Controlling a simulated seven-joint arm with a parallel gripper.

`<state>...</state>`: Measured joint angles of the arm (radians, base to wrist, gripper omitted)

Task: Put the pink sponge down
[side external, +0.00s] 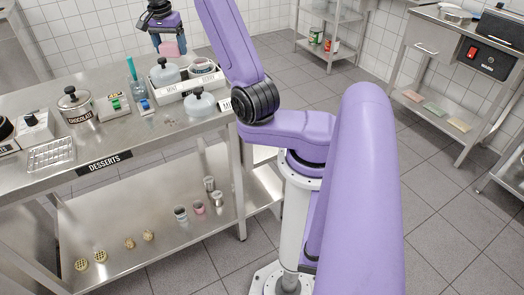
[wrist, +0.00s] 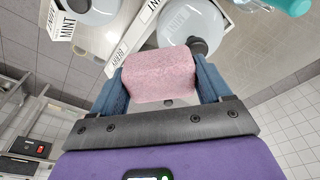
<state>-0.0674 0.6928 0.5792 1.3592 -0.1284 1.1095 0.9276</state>
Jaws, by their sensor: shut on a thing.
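The pink sponge (wrist: 160,75) is gripped between the two blue fingers of my gripper (wrist: 162,88) in the wrist view. In the side view the sponge (side external: 169,49) hangs below my gripper (side external: 170,42), in the air above the back part of the steel table (side external: 150,152). My gripper is shut on it. What lies straight under the sponge is hard to tell; in the wrist view a pale domed lid shows just past it.
A white tray (side external: 172,96) with grey-lidded pots stands below and to the right. Another grey-lidded pot (side external: 200,103) stands in front of it. Bare steel shows along the front.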

